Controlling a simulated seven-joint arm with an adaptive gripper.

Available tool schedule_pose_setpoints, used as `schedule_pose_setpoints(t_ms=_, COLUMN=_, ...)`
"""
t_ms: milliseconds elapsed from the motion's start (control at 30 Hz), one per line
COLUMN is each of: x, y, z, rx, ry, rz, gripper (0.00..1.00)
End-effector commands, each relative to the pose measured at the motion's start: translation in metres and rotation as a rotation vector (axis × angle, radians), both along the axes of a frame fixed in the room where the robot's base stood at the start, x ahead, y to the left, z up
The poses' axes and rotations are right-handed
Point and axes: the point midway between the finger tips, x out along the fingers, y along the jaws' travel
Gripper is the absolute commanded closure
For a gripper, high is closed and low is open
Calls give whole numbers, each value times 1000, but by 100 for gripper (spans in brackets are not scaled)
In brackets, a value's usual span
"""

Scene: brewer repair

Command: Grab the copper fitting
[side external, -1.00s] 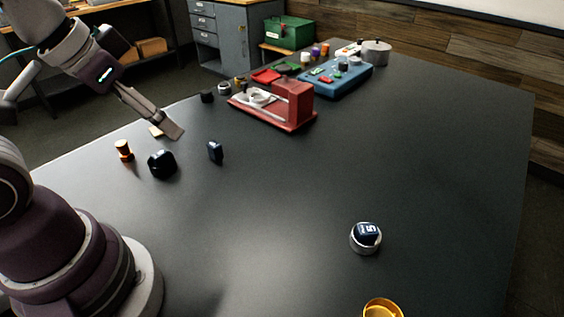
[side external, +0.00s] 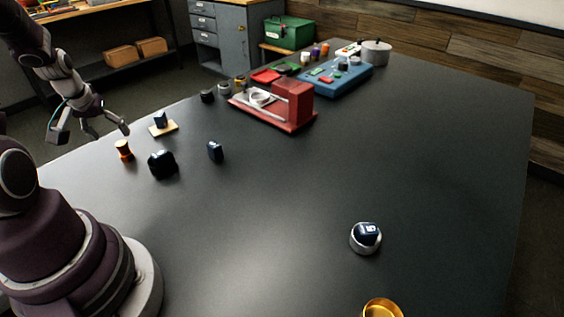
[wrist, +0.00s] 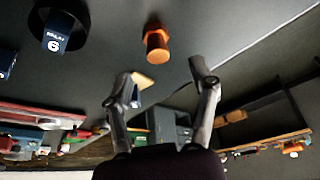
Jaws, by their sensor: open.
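The copper fitting (side external: 123,150) is a small orange-copper spool shape standing upright near the table's left edge in the side view. It also shows in the wrist view (wrist: 156,42), centred beyond my fingertips and apart from them. My gripper (side external: 90,130) is open and empty, with its two fingers spread wide, above the left table edge close to the fitting. In the wrist view my gripper (wrist: 161,78) has one finger on each side of the picture's middle.
A black rounded object (side external: 162,165) and a dark blue block (side external: 215,152) stand right of the fitting. Another blue block (side external: 160,119) sits on a tan plate (side external: 166,128) behind it. A red fixture (side external: 292,103) stands farther back. The table's middle is clear.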

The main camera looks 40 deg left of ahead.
Motion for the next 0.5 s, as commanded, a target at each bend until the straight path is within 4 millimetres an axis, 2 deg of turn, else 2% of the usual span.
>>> schedule_pose_setpoints(t_ms=300, x=14, y=14, z=-44, rx=-3, ry=1, rz=-1, gripper=41)
schedule_pose_setpoints(t_ms=500, x=15, y=16, z=-48, rx=0, ry=0, rz=-1, gripper=41)
